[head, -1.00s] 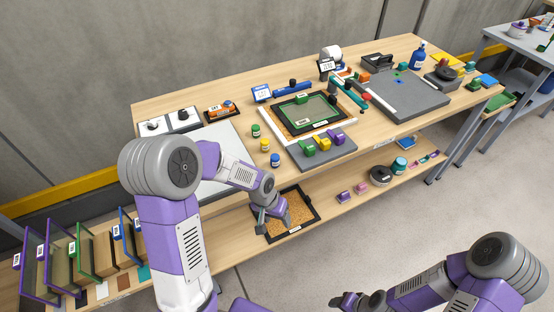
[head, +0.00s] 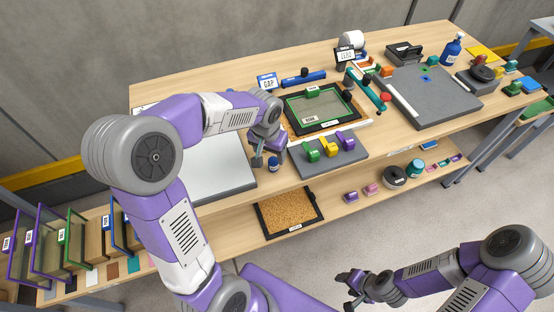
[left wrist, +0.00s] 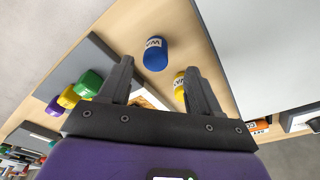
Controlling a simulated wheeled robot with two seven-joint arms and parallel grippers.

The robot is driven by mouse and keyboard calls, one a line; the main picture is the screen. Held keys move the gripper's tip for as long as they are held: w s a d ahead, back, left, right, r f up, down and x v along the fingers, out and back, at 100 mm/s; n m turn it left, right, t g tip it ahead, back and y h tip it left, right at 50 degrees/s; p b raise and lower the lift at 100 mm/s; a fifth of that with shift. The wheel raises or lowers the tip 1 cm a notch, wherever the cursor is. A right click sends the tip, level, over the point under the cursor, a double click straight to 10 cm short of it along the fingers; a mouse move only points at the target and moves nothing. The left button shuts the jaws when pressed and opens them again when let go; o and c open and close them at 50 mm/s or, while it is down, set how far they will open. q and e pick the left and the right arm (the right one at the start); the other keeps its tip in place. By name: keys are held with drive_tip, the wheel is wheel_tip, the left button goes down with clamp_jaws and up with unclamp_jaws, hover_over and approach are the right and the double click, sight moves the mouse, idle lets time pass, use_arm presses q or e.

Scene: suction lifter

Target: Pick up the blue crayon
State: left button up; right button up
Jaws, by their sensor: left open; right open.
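A short blue cylinder with a white label (head: 273,163), which looks like the blue crayon, stands near the table's front edge. It also shows in the left wrist view (left wrist: 155,54), ahead of and between my fingertips. My left gripper (head: 264,154) is open and empty, close to the blue cylinder; I cannot tell whether they touch. In the left wrist view, my left gripper (left wrist: 157,68) has a yellow cylinder (left wrist: 179,84) by one finger. My right gripper (head: 349,289) is open and empty, low and away from the table.
A grey block (head: 330,158) with green, yellow and purple pieces stands to the right of the blue cylinder. A pale panel (head: 215,172) lies to its left. A green-framed screen (head: 322,107) is behind. A cork tray (head: 290,214) sits on the lower shelf.

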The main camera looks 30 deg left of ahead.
sight(273, 161)
use_arm(q)
drive_tip(key=shift+s+f, duration=0.2)
drive_tip(key=shift+f, duration=0.2)
drive_tip(key=f, duration=0.1)
drive_tip(key=f+b, duration=0.1)
drive_tip(key=f, duration=0.1)
drive_tip(key=shift+w+d+f+b, duration=0.25)
drive_tip(key=shift+w+f+b, duration=0.05)
drive_tip(key=shift+w+f, duration=0.2)
drive_tip(key=shift+f, duration=0.3)
drive_tip(key=shift+r, duration=0.1)
drive_tip(key=c, duration=1.1)
wheel_tip(273, 161, up, 10)
drive_tip(key=p, duration=0.3)
